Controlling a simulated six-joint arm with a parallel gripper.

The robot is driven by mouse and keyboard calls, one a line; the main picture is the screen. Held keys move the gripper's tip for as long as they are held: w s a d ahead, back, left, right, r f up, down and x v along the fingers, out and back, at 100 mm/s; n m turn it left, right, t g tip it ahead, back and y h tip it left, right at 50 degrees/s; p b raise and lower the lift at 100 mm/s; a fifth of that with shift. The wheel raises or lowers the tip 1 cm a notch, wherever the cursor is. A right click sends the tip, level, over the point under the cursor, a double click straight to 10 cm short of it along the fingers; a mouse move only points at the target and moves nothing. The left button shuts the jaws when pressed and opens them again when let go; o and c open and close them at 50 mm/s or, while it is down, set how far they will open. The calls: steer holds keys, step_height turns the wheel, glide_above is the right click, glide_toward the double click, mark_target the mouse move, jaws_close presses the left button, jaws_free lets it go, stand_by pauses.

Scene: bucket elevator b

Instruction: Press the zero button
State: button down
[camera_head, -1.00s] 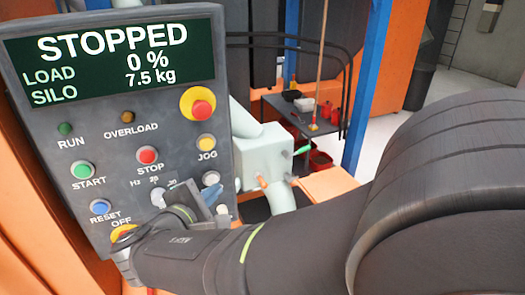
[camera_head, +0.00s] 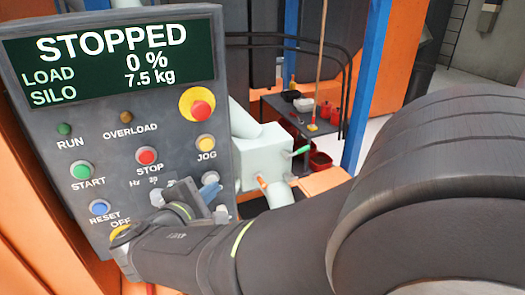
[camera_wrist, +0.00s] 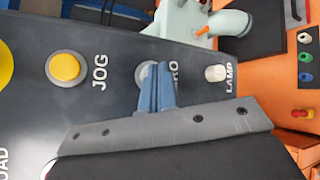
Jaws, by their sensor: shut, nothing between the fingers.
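The control panel (camera_head: 170,118) stands at the left in the head view. Its grey-white zero button (camera_head: 210,177) sits below the yellow JOG button (camera_head: 205,142). My gripper (camera_head: 211,190) is shut and empty, its blue fingertips at the lower edge of the zero button. In the wrist view, the gripper (camera_wrist: 156,85) points at the zero button (camera_wrist: 142,72) and covers much of it and part of its label. I cannot tell whether the tips touch it. The display (camera_head: 110,58) reads STOPPED, load 0 %, silo 7.5 kg.
The white LAMP control (camera_wrist: 216,73) lies beside the zero button. A red emergency stop (camera_head: 200,108) on yellow sits above JOG. The red STOP button (camera_head: 147,156) is to the left. A pale machine housing (camera_head: 262,155) stands just right of the panel.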

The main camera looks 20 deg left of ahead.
steer(key=shift+w+a, duration=0.25)
steer(key=shift+w, duration=0.05)
stand_by(0.7)
steer(key=shift+s+d, duration=0.1)
steer(key=shift+s, duration=0.05)
steer(key=shift+s+d, duration=0.45)
stand_by(0.3)
steer(key=shift+s+d, duration=1.75)
steer(key=shift+d, duration=0.05)
steer(key=s+d, duration=0.2)
steer(key=shift+s+d, duration=0.35)
